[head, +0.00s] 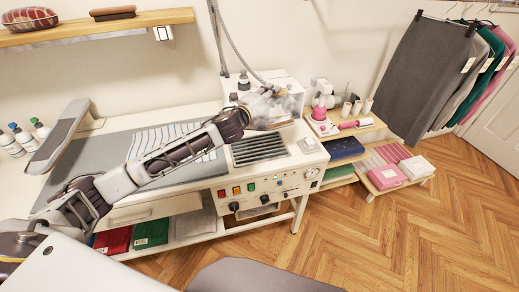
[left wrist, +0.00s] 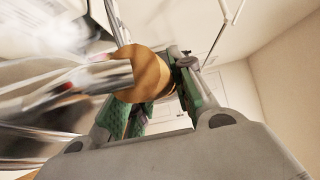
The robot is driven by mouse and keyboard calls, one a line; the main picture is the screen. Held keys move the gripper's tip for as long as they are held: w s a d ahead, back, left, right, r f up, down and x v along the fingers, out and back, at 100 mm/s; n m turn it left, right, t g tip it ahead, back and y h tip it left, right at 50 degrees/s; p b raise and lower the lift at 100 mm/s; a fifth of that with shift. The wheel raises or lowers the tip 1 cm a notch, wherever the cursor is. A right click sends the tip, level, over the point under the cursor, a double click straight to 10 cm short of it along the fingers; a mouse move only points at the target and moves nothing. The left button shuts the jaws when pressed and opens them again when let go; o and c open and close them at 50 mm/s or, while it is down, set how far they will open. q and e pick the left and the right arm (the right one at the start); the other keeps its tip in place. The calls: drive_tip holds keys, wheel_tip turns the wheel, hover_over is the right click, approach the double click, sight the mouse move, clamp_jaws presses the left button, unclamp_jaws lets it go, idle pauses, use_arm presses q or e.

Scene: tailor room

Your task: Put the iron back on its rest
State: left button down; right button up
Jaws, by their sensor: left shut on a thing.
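My left gripper (head: 262,106) is at the back of the workstation, above and behind the dark ribbed rest (head: 259,149). In the left wrist view its green-padded fingers (left wrist: 158,100) are shut on the round wooden handle of the iron (left wrist: 152,72). The iron's shiny metal body fills the left of that view and is blurred. In the head view the iron is hard to separate from the silvery gripper. The rest's ribbed top is bare. My right gripper is not in view.
A cable (head: 222,40) hangs down to the gripper area. A white box (head: 288,84) stands behind it. A pink-and-white machine (head: 322,116) stands on the right shelf. Bottles (head: 22,136) and a narrow padded board (head: 60,138) are at the left. A striped cloth (head: 165,139) lies on the grey pad.

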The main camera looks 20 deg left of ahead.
use_arm(q)
drive_tip(key=shift+m+h, duration=0.3)
drive_tip(key=shift+h, duration=0.1)
drive_tip(key=w+a+f, duration=0.1)
drive_tip(key=f, duration=0.1)
drive_tip(key=w+a+f+b, duration=0.1)
drive_tip(key=w+f, duration=0.1)
drive_tip(key=shift+w+a, duration=0.1)
drive_tip(key=shift+a, duration=0.3)
drive_tip(key=shift+f, duration=0.5)
drive_tip(key=shift+a, duration=0.1)
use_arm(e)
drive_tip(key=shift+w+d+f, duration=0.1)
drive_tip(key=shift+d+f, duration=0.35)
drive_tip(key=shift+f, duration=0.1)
use_arm(q)
drive_tip(key=shift+f, duration=0.15)
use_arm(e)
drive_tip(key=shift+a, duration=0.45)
use_arm(q)
drive_tip(key=shift+f, duration=0.8)
wheel_tip(320, 180, down, 3)
drive_tip(key=shift+r+b, duration=0.1)
drive_tip(key=shift+b, duration=0.2)
drive_tip(key=shift+f, duration=0.85)
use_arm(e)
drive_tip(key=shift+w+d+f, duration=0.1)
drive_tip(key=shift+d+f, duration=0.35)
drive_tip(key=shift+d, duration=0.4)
